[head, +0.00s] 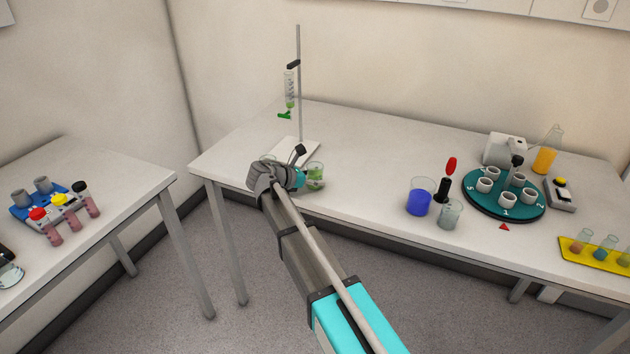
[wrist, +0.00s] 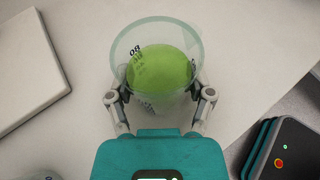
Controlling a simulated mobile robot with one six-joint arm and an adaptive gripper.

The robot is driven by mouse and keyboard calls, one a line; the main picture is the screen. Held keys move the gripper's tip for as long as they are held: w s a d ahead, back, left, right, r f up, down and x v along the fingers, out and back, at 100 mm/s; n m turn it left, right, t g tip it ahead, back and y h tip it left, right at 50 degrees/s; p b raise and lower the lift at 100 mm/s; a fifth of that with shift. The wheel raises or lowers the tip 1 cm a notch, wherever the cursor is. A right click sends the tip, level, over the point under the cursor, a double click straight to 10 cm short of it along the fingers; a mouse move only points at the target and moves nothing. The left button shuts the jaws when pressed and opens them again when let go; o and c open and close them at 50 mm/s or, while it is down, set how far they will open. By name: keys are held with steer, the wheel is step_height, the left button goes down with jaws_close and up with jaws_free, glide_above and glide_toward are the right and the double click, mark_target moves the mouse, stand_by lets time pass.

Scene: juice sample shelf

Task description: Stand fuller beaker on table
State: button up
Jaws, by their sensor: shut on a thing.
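My gripper (head: 303,180) reaches over the front left of the long table (head: 365,150). It is shut on a clear glass beaker (head: 316,184) with green liquid. In the wrist view the beaker (wrist: 118,62) stands between my two fingers (wrist: 160,102), its round rim toward the camera, the green liquid and dark scale marks showing. It looks about upright. I cannot tell whether its bottom touches the table. Another glass rim (head: 267,159) shows just behind my gripper, mostly hidden, so its fill cannot be told.
A stand with a white base (head: 297,147) and a green-tapped burette (head: 290,90) is close behind. To the right are a blue-filled beaker (head: 418,205), a greyish beaker (head: 450,214) and a teal carousel (head: 480,207). The table between is clear. The front edge is near.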

steer(key=shift+f, duration=0.15)
steer(key=o, duration=1.2)
steer(key=shift+r, duration=0.3)
steer(key=p+v, duration=0.4)
steer(key=v, duration=0.8)
steer(key=shift+p, duration=0.3)
steer(key=shift+d, duration=0.1)
